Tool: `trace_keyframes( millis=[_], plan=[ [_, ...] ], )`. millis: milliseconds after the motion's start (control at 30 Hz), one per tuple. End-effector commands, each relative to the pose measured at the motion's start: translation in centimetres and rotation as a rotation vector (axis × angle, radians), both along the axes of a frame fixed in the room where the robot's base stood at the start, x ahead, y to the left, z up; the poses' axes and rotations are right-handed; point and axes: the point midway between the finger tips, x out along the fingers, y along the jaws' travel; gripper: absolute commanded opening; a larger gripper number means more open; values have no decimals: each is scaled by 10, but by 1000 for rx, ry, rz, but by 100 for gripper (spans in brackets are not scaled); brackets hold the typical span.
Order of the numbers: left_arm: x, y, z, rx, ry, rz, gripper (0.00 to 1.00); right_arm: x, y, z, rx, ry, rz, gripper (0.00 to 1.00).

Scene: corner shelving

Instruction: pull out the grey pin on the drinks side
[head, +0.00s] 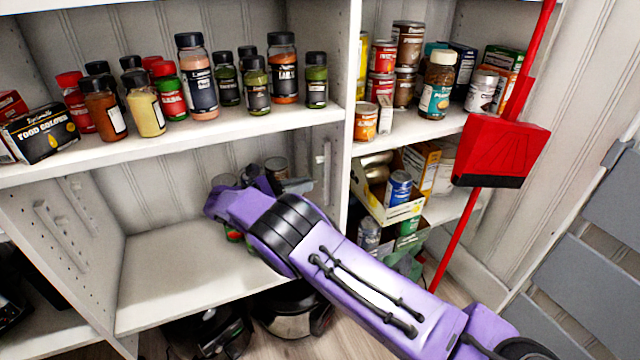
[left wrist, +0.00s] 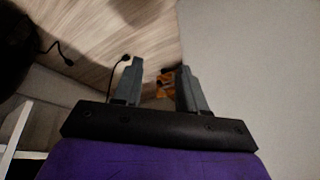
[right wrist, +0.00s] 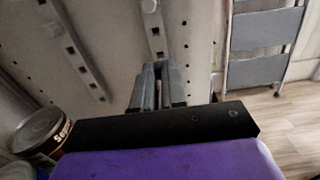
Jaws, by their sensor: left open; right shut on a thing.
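My right gripper (head: 303,186) reaches into the open bay under the spice shelf, close to the bay's right side wall (head: 326,165). In the right wrist view its fingers (right wrist: 158,68) are closed together in front of a pale wall with metal strips and holes. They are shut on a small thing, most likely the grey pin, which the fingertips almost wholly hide. My left gripper (left wrist: 155,80) is open and empty, seen only in the left wrist view.
Jars (head: 198,85) stand on the spice shelf above my arm. A jar or can (right wrist: 40,132) stands close left of my right gripper. The right shelves hold cans and boxes (head: 398,187). A red dustpan (head: 502,150) and grey step ladder (head: 590,270) are at right. The lower shelf's left part is clear.

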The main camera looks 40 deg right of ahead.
Motion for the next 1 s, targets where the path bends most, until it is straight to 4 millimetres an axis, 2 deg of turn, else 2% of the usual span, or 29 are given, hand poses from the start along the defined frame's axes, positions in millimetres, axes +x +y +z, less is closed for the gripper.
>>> trace_keyframes(
  millis=[700,1000],
  plan=[
    [0,0,-31,0,0,0,41,6,26,-2,0,0,1,0],
    [0,0,-35,0,0,0,41,7,31,0,0,0,0,0]
  ],
)
